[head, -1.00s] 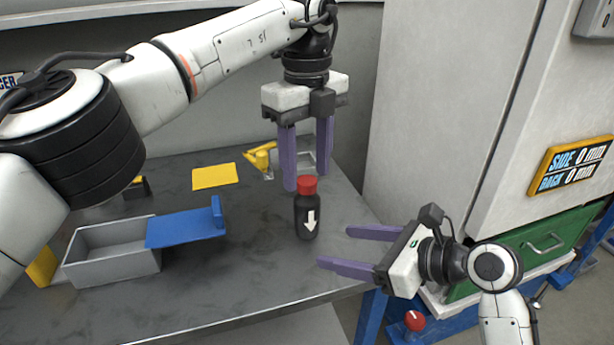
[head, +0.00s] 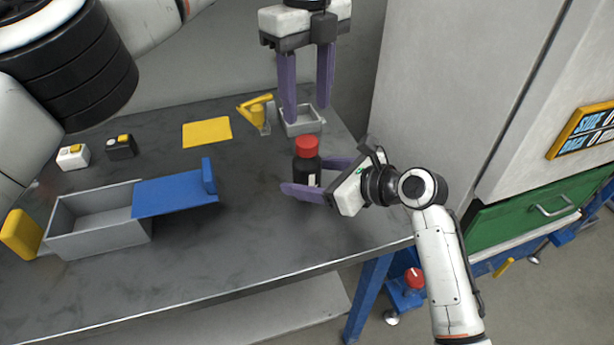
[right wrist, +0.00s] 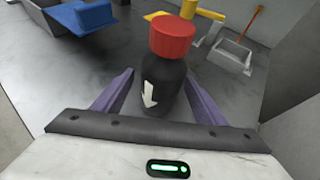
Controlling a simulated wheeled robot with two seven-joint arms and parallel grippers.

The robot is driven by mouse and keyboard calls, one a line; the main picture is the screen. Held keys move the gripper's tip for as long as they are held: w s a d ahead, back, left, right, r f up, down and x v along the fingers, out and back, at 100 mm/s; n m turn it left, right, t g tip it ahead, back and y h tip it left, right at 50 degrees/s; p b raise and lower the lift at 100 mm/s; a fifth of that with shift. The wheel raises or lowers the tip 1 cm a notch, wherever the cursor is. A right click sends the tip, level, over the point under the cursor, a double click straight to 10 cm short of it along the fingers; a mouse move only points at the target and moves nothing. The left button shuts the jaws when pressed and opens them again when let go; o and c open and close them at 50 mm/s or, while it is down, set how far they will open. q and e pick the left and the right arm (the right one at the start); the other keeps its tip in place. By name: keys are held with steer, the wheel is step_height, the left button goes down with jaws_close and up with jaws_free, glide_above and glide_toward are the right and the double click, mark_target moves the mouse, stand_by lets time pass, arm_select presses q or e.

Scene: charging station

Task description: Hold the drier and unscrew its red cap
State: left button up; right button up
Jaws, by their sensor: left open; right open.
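The drier is a black bottle (head: 306,170) with a white arrow, standing upright on the table; its red cap (head: 307,146) is on top. My right gripper (head: 316,176) is open, with one finger on each side of the bottle's body. In the right wrist view the bottle (right wrist: 163,85) stands between the two spread purple fingers, and the red cap (right wrist: 172,40) is above them. Whether the fingers touch the bottle I cannot tell. My left gripper (head: 306,112) is open and empty, pointing down above and behind the cap.
A grey box (head: 100,243) with a blue sliding lid (head: 170,195) is at left. A yellow plate (head: 207,131), a yellow tool (head: 256,110) and a small grey tray (head: 302,124) lie behind. The table's front edge is near; a tall white cabinet (head: 455,90) stands at right.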

steer(key=shift+w+a+f, duration=0.15)
steer(key=shift+w+a, duration=0.1)
